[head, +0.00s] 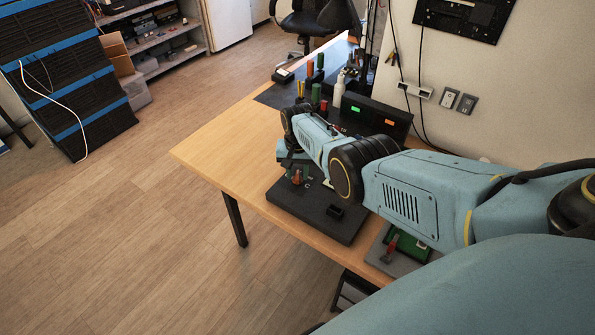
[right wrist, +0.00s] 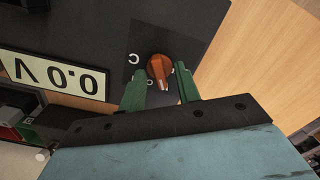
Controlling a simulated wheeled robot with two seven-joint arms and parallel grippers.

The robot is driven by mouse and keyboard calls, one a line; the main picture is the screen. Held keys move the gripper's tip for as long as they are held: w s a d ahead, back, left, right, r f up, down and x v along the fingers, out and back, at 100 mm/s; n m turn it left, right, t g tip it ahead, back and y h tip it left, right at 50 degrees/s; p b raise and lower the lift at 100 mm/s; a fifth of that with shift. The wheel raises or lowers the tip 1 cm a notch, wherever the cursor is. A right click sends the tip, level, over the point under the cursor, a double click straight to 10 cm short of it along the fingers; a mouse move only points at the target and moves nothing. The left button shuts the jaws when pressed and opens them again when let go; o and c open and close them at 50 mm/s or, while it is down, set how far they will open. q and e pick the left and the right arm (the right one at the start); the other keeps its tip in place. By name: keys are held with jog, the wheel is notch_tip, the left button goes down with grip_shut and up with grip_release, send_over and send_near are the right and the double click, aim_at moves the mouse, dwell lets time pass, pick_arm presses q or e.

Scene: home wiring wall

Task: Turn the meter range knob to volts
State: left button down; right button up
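The orange range knob (right wrist: 159,68) sits on the dark meter face (right wrist: 185,25) in the right wrist view. Its narrow end points toward the bottom of that picture, between my fingers. The meter's pale display (right wrist: 52,76) reads 0.0 V, upside down. My right gripper (right wrist: 159,84) is open, with one green finger on each side of the knob and a gap to it on both sides. In the head view my right gripper (head: 297,172) is mostly hidden by my own wrist, low over the table, near an orange part. My left gripper is not in view.
The wooden table (head: 215,150) carries a black slab (head: 310,215) with a small black block, a green part (head: 408,245) at the near end, and bottles and tools at the back. A dark panel (head: 385,113) stands behind my arm. The table's left part is clear.

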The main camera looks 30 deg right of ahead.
aim_at(297, 174)
notch_tip(297, 174, up, 7)
jog(key=p, duration=0.4)
jog(key=shift+f, duration=0.15)
notch_tip(297, 174, up, 7)
jog(key=p, duration=0.2)
jog(key=shift+f, duration=0.15)
jog(key=shift+s+f, duration=0.1)
